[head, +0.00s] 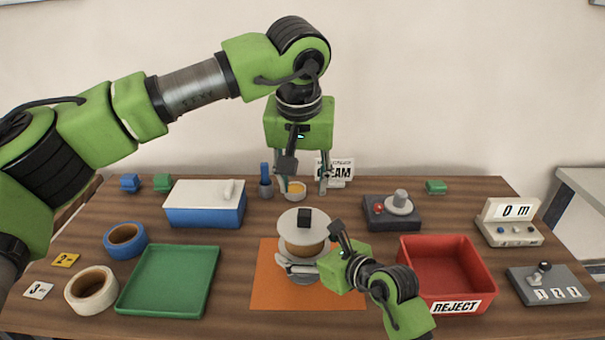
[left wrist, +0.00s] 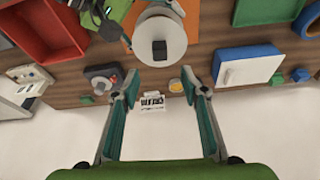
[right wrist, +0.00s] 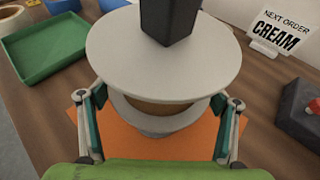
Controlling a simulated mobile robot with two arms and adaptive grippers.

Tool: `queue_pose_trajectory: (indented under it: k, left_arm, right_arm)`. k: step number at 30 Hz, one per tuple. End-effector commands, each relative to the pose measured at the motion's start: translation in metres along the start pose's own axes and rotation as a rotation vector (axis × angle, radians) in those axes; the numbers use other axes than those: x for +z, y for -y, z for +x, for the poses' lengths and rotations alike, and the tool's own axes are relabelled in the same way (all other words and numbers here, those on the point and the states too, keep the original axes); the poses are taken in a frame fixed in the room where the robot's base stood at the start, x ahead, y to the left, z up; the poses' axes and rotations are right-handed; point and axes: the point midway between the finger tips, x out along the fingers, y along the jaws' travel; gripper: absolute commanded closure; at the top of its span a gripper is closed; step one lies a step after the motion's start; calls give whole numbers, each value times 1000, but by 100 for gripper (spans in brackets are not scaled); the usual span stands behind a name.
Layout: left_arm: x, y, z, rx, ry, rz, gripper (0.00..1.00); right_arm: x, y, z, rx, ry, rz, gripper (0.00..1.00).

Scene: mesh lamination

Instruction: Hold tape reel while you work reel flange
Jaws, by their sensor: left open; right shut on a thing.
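The tape reel (head: 303,250) stands on an orange mat (head: 265,300), with tan tape between pale discs. The reel flange (head: 290,226) is the round pale top disc with a black square knob (head: 304,218); it also shows in the left wrist view (left wrist: 172,25). My right gripper (head: 302,266) is shut on the reel below the flange, with one finger on each side in the right wrist view (right wrist: 160,103). My left gripper (head: 305,186) is open and empty, pointing down behind and above the flange. Part of the reel's lower side is hidden by my right gripper.
A green tray (head: 127,300) and blue and cream tape rolls lie left. A red REJECT bin (head: 485,270) stands right of the mat. Behind are a blue box with a white lid (head: 205,190), a small orange-filled bowl (head: 295,193) and a CREAM sign (head: 343,170).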

Motion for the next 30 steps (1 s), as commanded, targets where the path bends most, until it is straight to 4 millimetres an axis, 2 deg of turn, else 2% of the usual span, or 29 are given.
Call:
queue_pose_trajectory:
  k: [9,15,21,29,30]
  left_arm:
    - [1,0,62,-1,5,-3,60]
    - [1,0,90,-1,3,-4,60]
    - [1,0,102,0,2,-4,60]
    - [1,0,103,-1,2,-4,60]
    - [1,0,102,-1,2,-4,68]
  right_arm:
    - [-3,0,0,2,-7,1,57]
    - [-3,0,0,2,-7,1,57]
    - [-3,0,0,2,-7,1,57]
    - [-4,0,0,2,-7,1,57]
    - [-4,0,0,2,-7,1,57]
